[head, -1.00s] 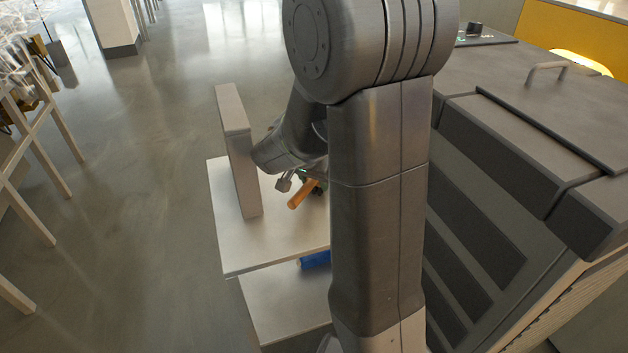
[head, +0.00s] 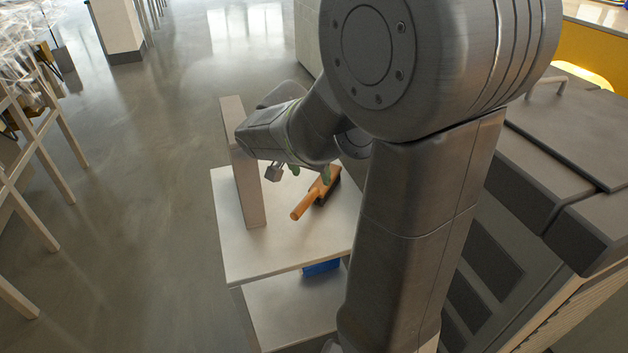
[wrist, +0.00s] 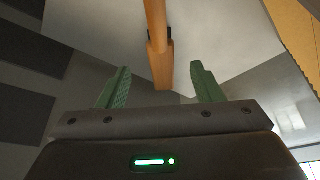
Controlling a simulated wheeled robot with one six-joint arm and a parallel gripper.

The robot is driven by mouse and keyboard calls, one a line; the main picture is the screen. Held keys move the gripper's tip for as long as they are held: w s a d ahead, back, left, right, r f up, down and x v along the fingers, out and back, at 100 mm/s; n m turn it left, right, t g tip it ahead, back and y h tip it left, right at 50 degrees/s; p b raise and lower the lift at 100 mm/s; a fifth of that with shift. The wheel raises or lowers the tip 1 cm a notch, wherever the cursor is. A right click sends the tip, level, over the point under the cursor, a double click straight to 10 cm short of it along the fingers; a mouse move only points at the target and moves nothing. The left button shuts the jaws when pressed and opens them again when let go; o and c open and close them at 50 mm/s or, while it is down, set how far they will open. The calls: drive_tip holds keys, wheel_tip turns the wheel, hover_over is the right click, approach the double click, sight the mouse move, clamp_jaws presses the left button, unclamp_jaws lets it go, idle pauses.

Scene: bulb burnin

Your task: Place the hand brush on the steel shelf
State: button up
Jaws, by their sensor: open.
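The hand brush (head: 307,202) has an orange-brown wooden handle and dark bristles. It appears to lie on the upper board of the steel shelf (head: 245,262), handle pointing to the lower left. My gripper (wrist: 160,75) is open, with a green finger on each side and nothing clamped. In the head view my gripper (head: 310,172) is just above the brush, partly hidden by my wrist. Contact between fingers and handle cannot be told.
An upright metal plate (head: 246,175) stands at the shelf's left side, close to my wrist. A blue object (head: 321,267) sits on the lower board. A large grey cabinet (head: 520,215) stands to the right. Open floor (head: 150,200) lies left of the shelf.

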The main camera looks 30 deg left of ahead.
sight(316, 189)
drive_tip(key=shift+v, duration=1.5)
drive_tip(key=shift+f, duration=0.15)
drive_tip(key=b+x, duration=0.1)
drive_tip(key=x, duration=1)
drive_tip(key=shift+w+f+b, duration=0.2)
drive_tip(key=shift+f+b, duration=0.1)
drive_tip(key=shift+b, duration=0.1)
drive_tip(key=shift+w+f, duration=0.1)
drive_tip(key=shift+f, duration=0.1)
drive_tip(key=shift+r+p, duration=0.4)
drive_tip(key=shift+r, duration=1.45)
drive_tip(key=shift+f, duration=0.1)
